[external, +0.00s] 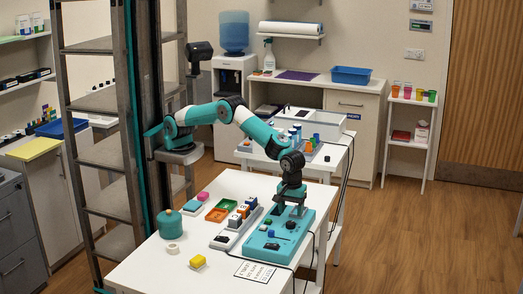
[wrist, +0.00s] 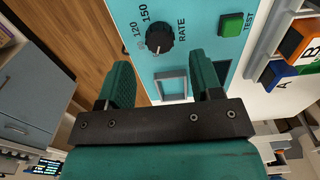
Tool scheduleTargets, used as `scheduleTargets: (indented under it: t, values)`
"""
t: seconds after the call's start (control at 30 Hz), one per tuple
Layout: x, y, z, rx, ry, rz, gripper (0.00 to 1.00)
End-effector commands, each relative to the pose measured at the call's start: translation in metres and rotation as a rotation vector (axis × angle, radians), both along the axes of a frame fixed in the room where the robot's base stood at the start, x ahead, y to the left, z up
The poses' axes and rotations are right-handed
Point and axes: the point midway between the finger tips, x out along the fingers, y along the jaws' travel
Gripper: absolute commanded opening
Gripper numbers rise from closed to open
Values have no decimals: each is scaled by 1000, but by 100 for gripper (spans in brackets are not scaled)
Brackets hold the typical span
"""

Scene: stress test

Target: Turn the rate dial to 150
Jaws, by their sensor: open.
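The rate dial (wrist: 159,40) is a black ribbed knob on a turquoise panel (wrist: 196,18), with the labels 120, 150 and RATE beside it. Its exact setting is too small to read. In the wrist view my gripper (wrist: 161,66) is open and empty. The dial shows between and just beyond its fingertips, with no clear contact. In the external view my gripper (external: 290,208) points down over the far part of the turquoise control box (external: 262,254); the fingers partly hide what is below them.
A green TEST button (wrist: 231,25) and a grey square frame (wrist: 171,84) are near the dial. A blue lever (external: 278,236) stands on the box. A rack of lettered blocks (external: 236,222) is to its left. A printed card (external: 255,271) lies in front.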

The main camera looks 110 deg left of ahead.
Motion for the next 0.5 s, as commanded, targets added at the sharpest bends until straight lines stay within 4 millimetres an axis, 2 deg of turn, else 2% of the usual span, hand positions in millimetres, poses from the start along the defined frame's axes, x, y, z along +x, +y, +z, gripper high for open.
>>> scheduleTargets:
  t: [0.1, 0.23, 0.5]
  values:
    - [-1, 0, -22, 1, 3, 0, 59]
    - [0, 0, -40, 1, 2, 0, 59]
    - [0, 0, -52, 0, -1, 0, 59]
